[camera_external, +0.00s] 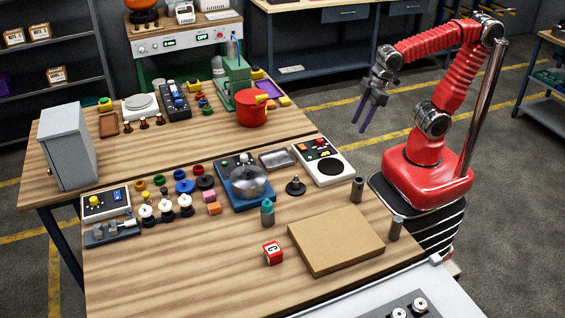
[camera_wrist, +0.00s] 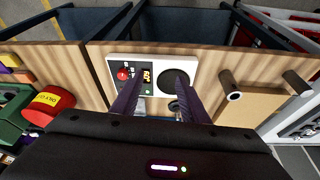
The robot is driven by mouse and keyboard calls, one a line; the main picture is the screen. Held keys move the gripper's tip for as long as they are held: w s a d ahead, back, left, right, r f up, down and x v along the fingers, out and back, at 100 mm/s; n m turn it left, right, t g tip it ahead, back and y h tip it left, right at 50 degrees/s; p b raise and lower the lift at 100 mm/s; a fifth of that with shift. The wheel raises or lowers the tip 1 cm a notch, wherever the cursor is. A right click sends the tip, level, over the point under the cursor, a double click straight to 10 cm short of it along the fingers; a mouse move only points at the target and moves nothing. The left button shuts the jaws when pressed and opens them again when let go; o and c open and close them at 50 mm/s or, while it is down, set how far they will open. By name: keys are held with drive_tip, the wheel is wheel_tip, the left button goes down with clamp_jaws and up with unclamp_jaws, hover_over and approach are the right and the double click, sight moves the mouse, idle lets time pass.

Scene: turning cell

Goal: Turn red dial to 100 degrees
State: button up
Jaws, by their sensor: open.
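The red dial (camera_wrist: 123,73) sits on a white and black panel unit (camera_wrist: 190,62) with a round black plate, beside a small display (camera_wrist: 146,77) with orange digits too small to read surely. In the external view the same unit (camera_external: 336,176) is at the right edge of the workbench, with the red dial (camera_external: 320,142) on its black strip. My gripper (camera_external: 362,127) is open and empty, in the air to the right of and above the unit. In the wrist view its purple fingers (camera_wrist: 159,95) stand apart over the unit; neither visibly touches the dial.
A dark post (camera_external: 357,190) and a brown board (camera_external: 335,241) are in front. A red pot (camera_external: 252,108) stands behind.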

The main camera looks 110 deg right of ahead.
sight(320, 139)
drive_tip(key=w+d+r+n+g, duration=0.2)
drive_tip(key=w+d+n+g, duration=0.1)
drive_tip(key=w+d+n, duration=0.5)
drive_tip(key=w+d, duration=0.1)
drive_tip(key=d, duration=0.1)
drive_tip(key=shift+w+d+r+n+g, duration=0.15)
drive_tip(key=shift+d+n+g, duration=0.15)
drive_tip(key=shift+d, duration=0.05)
drive_tip(key=f, duration=1.4)
drive_tip(key=shift+w+d, duration=0.15)
drive_tip(key=shift+d, duration=0.1)
drive_tip(key=shift+r, duration=0.1)
drive_tip(key=shift+c, duration=0.5)
clamp_jaws()
